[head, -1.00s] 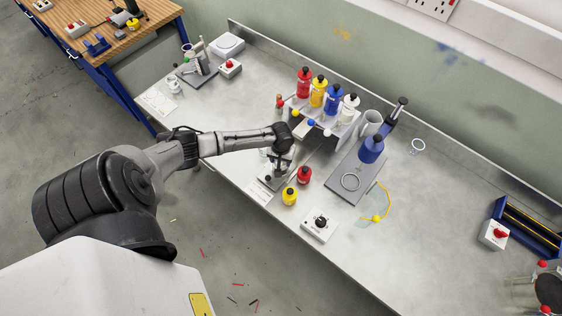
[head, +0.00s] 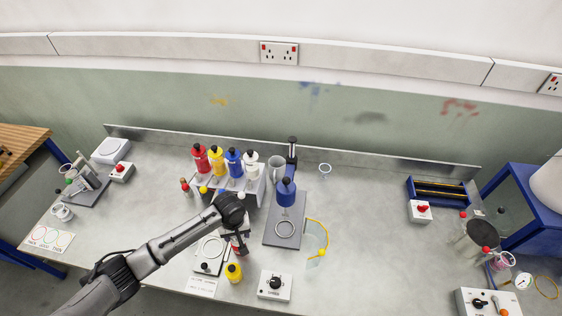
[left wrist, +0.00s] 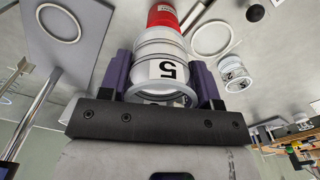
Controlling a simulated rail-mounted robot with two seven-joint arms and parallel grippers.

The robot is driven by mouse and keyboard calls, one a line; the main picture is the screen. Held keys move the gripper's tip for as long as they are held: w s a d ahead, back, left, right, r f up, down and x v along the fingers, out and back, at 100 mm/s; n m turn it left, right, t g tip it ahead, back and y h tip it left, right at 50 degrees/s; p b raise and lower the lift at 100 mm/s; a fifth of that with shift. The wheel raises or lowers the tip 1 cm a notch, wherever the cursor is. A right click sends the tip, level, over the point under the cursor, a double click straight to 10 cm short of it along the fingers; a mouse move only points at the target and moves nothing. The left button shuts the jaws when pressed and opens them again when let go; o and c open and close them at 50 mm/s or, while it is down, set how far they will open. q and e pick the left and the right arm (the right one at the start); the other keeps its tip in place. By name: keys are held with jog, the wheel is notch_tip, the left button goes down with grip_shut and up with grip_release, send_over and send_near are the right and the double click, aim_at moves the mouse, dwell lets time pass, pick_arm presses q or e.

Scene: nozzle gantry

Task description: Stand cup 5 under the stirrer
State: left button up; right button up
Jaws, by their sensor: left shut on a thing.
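My left gripper (left wrist: 165,85) is shut on cup 5 (left wrist: 165,50), a clear cup with a white label marked 5. In the head view the left gripper (head: 238,236) is left of the stirrer's base plate, and the arm largely hides the cup. The stirrer (head: 286,191) has a blue motor on a post at the back of a grey base plate (head: 271,240). A pale ring (head: 284,228) lies on that plate, with nothing standing in it. The ring also shows in the left wrist view (left wrist: 60,22). My right gripper is in neither view.
A red bottle (left wrist: 165,13) is just beyond the cup. A yellow bottle (head: 233,272) and a knob box (head: 275,286) stand near the front edge. Coloured bottles stand on a rack behind the arm.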

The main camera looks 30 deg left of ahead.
pick_arm(q)
jog(key=shift+d+r, duration=0.1)
jog(key=s+d+r+m+p, duration=0.1)
jog(key=s+d+r+m, duration=0.2)
jog(key=s+d+r, duration=0.45)
jog(key=s+d+r+m+p, duration=0.15)
jog(key=s+d+r, duration=0.35)
jog(key=d, duration=0.5)
notch_tip(320, 180, up, 10)
jog(key=s+d+m+p, duration=0.1)
jog(key=m+p, duration=0.2)
jog(key=m, duration=0.1)
jog(key=w+a+r+p, duration=0.1)
jog(key=w+r, duration=0.3)
jog(key=r, duration=0.4)
jog(key=w+a+r+p, duration=0.1)
jog(key=w+r+p, duration=0.2)
jog(key=r, duration=0.5)
jog(key=shift+w+a+r, duration=0.25)
jog(key=shift+w+a, duration=0.15)
jog(key=shift+w, duration=0.2)
jog(key=shift+m, duration=0.25)
